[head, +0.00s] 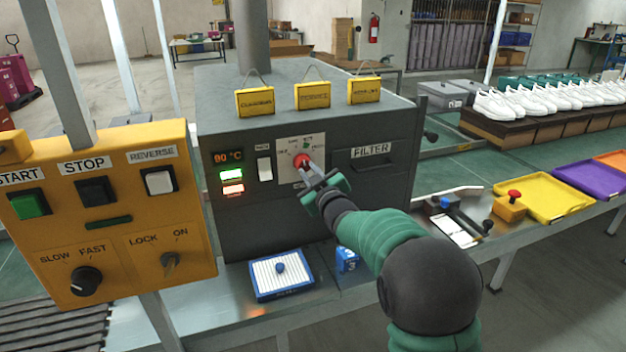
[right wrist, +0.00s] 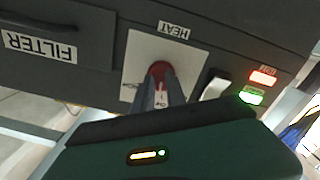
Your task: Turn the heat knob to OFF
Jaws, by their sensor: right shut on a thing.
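The heat knob (head: 302,160) is red and sits on a pale label plate (head: 288,172) on the front of the dark grey machine. My right gripper (head: 308,172) is at the knob, its fingers shut on it. In the right wrist view the red knob (right wrist: 159,70) shows just beyond the fingers (right wrist: 163,90), below the HEAT label (right wrist: 174,29). The fingers hide part of the knob, so its exact pointer direction cannot be told. The display (head: 228,156) beside it appears to read 90 °C. My left gripper is not in view.
Left of the knob are a white rocker switch (head: 264,168) and green and red lamps (head: 232,181). The FILTER drawer (head: 371,156) is to the right. A yellow control box (head: 110,215) stands at left. A blue-edged tray (head: 281,275) and a small blue box (head: 347,260) lie below.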

